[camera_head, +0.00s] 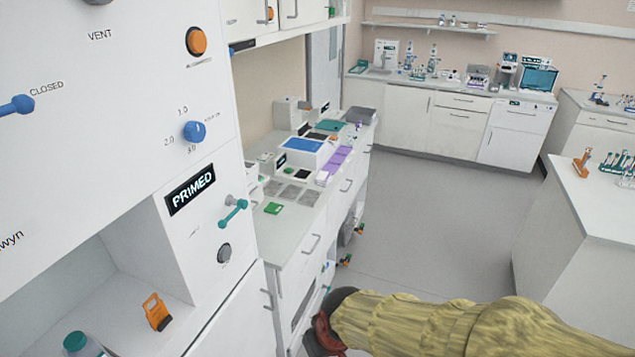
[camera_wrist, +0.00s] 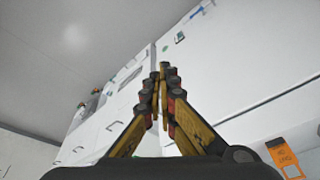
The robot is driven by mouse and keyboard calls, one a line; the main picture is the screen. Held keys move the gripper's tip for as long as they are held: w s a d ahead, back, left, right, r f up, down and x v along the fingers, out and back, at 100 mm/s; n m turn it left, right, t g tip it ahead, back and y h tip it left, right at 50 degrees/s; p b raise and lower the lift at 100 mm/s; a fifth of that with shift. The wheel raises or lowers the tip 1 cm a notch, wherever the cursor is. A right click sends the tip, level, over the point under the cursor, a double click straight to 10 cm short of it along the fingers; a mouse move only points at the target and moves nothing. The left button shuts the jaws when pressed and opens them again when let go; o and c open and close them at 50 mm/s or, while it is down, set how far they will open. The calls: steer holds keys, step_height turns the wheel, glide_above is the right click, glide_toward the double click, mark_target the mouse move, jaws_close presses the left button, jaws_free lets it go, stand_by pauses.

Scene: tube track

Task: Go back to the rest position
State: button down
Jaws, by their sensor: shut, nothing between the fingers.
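My gripper (camera_wrist: 160,75) shows in the wrist view with its yellow and black fingers together at the tips and nothing between them. In the head view, my arm in its yellow sleeve reaches in from the lower right, and its dark end is by the lower cabinet fronts. The fingers themselves cannot be made out in the head view. The gripper is over the floor side of the cabinets, apart from the worktop.
A white panel cabinet at left carries a PRIMED display (camera_head: 190,188), a blue knob (camera_head: 194,131) and a teal valve handle (camera_head: 233,212). An orange tag (camera_head: 157,312) sits in its niche. A bench (camera_head: 285,228) holds lab equipment. Floor (camera_head: 430,220) is clear; a white island (camera_head: 580,215) stands right.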

steer(key=s+d+r+m+t+h+b, duration=0.1)
steer(key=s+d+r+m, duration=0.1)
steer(key=s+d+r, duration=0.2)
steer(key=s+d+r+m+t+b, duration=0.2)
steer(key=d+r, duration=0.8)
steer(key=d, duration=0.5)
steer(key=s+m, duration=0.1)
steer(key=s, duration=0.1)
steer(key=shift+s+m+h, duration=0.3)
steer(key=shift+s+h, duration=0.05)
steer(key=shift+h, duration=0.05)
steer(key=c, duration=2.5)
jaws_free()
